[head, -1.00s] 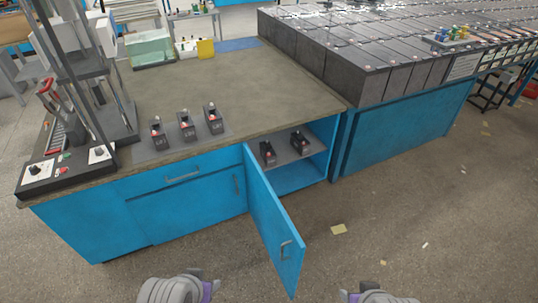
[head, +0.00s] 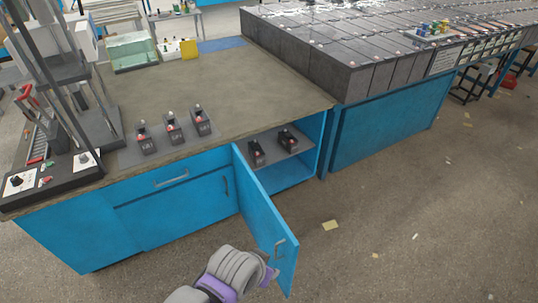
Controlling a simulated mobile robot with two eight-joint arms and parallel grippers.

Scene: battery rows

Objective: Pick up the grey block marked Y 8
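Three dark grey blocks with pale and red terminals on top stand in a row on the counter: a left one (head: 146,141), a middle one (head: 173,130) and a right one (head: 200,122). Two similar blocks stand on the shelf inside the open cabinet, a left one (head: 256,154) and a right one (head: 288,141). The marks are too small to read, so I cannot tell which is Y 8. My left gripper (head: 268,275) is low at the bottom middle, by the open door and well short of the blocks. Its fingers are too unclear to judge. My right gripper is out of view.
The blue cabinet door (head: 262,215) stands open toward me, beside my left gripper. A press-like stand with a control box (head: 48,178) is on the counter's left. A glass tank (head: 133,54) is at the back. Large grey battery rows (head: 360,80) fill the right.

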